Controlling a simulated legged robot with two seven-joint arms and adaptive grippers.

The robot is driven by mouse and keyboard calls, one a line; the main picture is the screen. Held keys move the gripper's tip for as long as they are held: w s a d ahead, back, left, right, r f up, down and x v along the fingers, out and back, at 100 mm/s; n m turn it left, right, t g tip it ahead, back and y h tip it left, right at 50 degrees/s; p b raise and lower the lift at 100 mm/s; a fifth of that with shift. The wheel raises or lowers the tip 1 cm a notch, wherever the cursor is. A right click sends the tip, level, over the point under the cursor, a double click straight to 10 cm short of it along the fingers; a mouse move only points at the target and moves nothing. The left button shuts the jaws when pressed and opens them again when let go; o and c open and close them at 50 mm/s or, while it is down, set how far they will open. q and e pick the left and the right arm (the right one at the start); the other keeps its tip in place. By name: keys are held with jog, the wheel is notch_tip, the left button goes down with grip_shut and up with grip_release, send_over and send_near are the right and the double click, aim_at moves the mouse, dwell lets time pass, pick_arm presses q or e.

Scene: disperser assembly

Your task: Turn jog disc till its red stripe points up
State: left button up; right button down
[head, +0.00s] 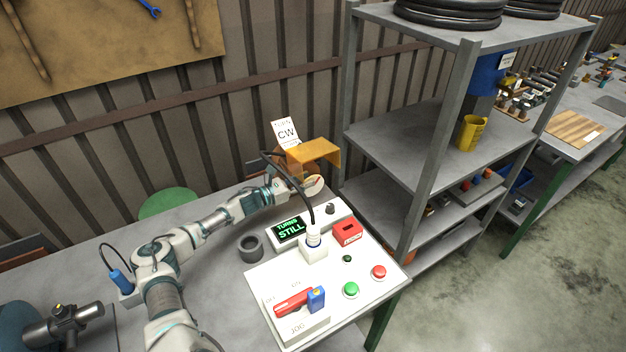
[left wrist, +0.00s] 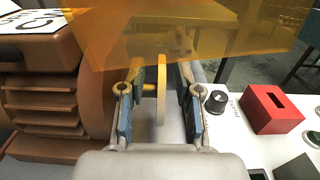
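The jog disc (head: 314,187) is a pale disc beneath the orange guard at the back of the bench. A small reddish mark shows near its upper right in the head view; its exact direction is hard to read. In the left wrist view the disc (left wrist: 161,90) is nearly edge-on, and its stripe cannot be made out. My left gripper (left wrist: 158,108) is open, with one finger on each side of the disc and visible gaps. In the head view the left gripper (head: 286,188) is partly hidden by a black cable. My right gripper is not in view.
The translucent orange guard (head: 316,153) hangs close above the gripper. A brown ribbed motor housing (left wrist: 50,95) stands left of the fingers. A card (head: 285,134) reads CW; the display (head: 290,230) reads TURNS STILL. A black knob (left wrist: 216,101) and red box (left wrist: 272,109) are to the right.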

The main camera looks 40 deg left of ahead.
pick_arm(q)
jog(key=shift+x, duration=1.5)
grip_shut()
